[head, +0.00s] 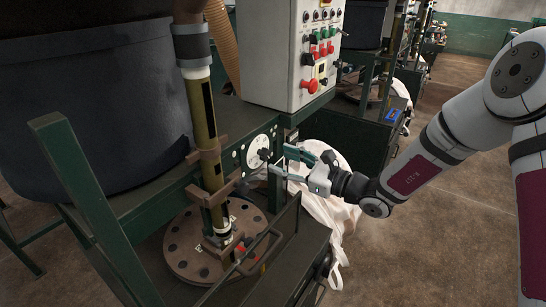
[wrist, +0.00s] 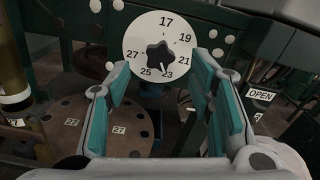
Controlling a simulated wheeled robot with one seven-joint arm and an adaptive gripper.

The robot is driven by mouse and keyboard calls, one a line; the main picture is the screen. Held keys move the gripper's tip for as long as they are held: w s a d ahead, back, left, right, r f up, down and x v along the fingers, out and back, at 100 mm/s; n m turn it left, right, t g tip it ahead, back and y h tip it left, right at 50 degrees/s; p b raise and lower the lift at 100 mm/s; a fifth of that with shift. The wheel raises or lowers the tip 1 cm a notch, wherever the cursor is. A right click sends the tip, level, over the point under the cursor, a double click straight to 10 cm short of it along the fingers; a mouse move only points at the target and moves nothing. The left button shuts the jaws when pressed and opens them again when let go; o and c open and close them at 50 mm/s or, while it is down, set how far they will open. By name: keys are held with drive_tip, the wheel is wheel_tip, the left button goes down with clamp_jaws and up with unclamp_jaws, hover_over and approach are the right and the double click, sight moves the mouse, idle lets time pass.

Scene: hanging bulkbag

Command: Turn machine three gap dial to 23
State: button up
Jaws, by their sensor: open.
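The gap dial (wrist: 136,38) is a white disc with numbers from 17 to 27 in the wrist view. A dark star-shaped knob (wrist: 160,54) sits at its centre, with a small pale mark on its lower part pointing down near 23. In the head view the dial (head: 251,155) faces right on the green machine frame, with the black knob (head: 264,154) on it. My gripper (head: 281,161) is open and empty just in front of the dial. In the wrist view its teal-padded fingers (wrist: 161,67) stand to the left and right below the knob, apart from it.
A control box (head: 315,50) with buttons is above the dial. A yellow-brown post (head: 205,130) and a round bolted plate (head: 180,245) stand to the left. A bent handle (head: 262,257) is below. The floor at right is open.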

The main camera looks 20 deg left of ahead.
drive_tip(key=v, duration=0.7)
drive_tip(key=shift+s, duration=0.1)
drive_tip(key=s+d+r+n+g+h, duration=0.2)
drive_tip(key=s+r+n+g+h, duration=0.15)
drive_tip(key=s+n, duration=0.35)
drive_tip(key=s+d+r+n+g+h, duration=0.25)
drive_tip(key=s+r+n, duration=0.2)
drive_tip(key=s, duration=0.55)
drive_tip(key=s+d+r+n+t+h, duration=0.3)
drive_tip(key=s+d+n+h, duration=0.1)
drive_tip(key=d, duration=0.6)
drive_tip(key=s+d+r+n+t+h, duration=0.2)
drive_tip(key=s+d+h, duration=0.5)
drive_tip(key=d, duration=0.4)
drive_tip(key=shift+r+n+t, duration=0.4)
drive_tip(key=shift+r+n, duration=0.2)
drive_tip(key=shift+n, duration=0.35)
